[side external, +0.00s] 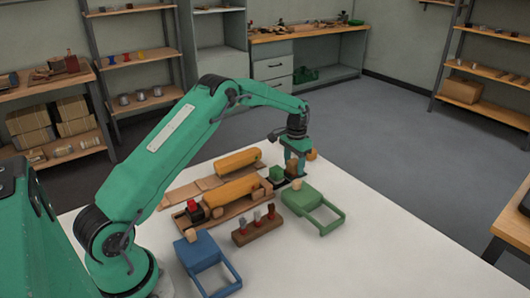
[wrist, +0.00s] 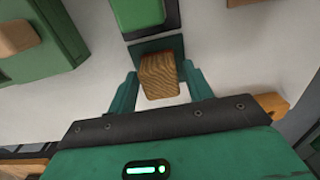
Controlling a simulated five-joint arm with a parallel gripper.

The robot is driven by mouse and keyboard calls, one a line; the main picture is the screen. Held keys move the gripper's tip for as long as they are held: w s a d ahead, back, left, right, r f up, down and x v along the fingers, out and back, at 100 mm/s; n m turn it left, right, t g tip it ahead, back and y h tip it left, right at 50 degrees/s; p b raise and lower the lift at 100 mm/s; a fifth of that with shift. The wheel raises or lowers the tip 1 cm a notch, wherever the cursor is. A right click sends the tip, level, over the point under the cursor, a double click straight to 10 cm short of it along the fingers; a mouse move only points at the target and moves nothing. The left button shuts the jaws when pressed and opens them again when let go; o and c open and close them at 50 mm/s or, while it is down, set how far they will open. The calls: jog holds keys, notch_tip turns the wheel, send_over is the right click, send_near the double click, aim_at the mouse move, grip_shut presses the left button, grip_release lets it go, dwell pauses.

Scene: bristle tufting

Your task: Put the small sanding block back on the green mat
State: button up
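A small tan wooden block (wrist: 159,75), which looks like the sanding block, sits between the fingers of my gripper (wrist: 160,68) in the wrist view. The fingers flank it closely; whether both touch it is unclear. A dark green mat (wrist: 146,46) shows just beyond the block, which overlaps its near edge in the picture. Whether the block rests or is raised is unclear. In the side view my gripper (side external: 294,170) points down behind the green tray, and its fingers hide the block.
A green block (side external: 277,173) stands left of my gripper. The white table's right side is clear.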

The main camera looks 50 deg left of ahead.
aim_at(294, 161)
jog(key=shift+o, duration=0.3)
jog(key=shift+r, duration=0.15)
notch_tip(294, 161, up, 12)
dwell(0.7)
dwell(0.4)
